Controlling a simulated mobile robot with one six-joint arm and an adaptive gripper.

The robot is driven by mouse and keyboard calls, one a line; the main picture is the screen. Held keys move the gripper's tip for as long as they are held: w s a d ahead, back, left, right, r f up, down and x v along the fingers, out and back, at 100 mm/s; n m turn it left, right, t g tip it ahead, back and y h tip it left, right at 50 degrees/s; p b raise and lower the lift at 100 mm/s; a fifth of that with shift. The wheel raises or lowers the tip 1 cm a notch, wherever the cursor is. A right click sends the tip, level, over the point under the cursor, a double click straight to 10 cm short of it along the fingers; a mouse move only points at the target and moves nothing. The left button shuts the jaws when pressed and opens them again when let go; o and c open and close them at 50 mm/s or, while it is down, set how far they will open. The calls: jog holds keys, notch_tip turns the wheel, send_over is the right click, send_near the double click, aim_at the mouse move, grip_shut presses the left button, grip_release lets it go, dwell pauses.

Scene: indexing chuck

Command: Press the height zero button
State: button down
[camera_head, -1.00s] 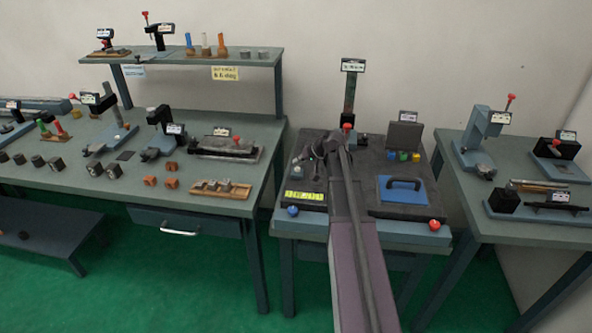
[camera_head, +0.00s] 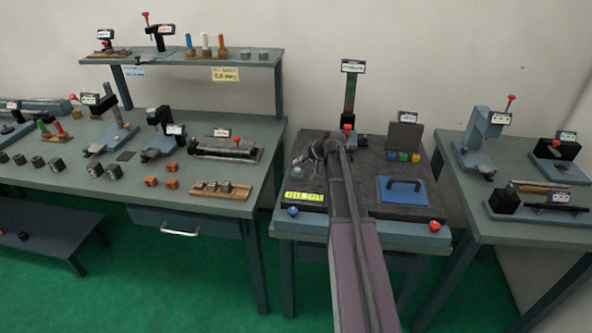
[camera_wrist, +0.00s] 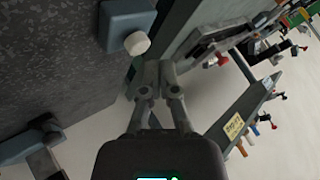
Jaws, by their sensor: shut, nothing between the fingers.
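A white round button (camera_wrist: 137,43) on a small blue block (camera_wrist: 124,24) shows in the wrist view, on a dark speckled plate (camera_wrist: 55,70). I cannot read a label on it. My gripper (camera_wrist: 157,64) is shut and empty, its fingertips close to the button and just below it in the picture; contact cannot be told. In the head view my gripper (camera_head: 312,150) is over the left part of the dark plate on the middle bench, and my arm hides part of that area. A tall post with a label (camera_head: 350,95) and a red knob stands at the plate's back.
A yellow-green display (camera_head: 304,197) and a blue knob (camera_head: 293,210) are at the bench's front left. A red knob (camera_head: 434,226) is at front right. A blue plate with a black handle (camera_head: 404,187) lies right of my arm. Side benches (camera_head: 225,205) hold many tools.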

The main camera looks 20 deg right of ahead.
aim_at(298, 170)
jog(key=shift+s+f+b, duration=0.1)
jog(key=shift+f+b, duration=0.8)
jog(key=shift+b, duration=0.05)
dwell(1.2)
jog(key=shift+r, duration=0.1)
dwell(0.3)
jog(key=shift+r+p, duration=0.85)
jog(key=shift+p, duration=0.1)
notch_tip(298, 170, up, 5)
jog(key=p, duration=0.5)
dwell(0.9)
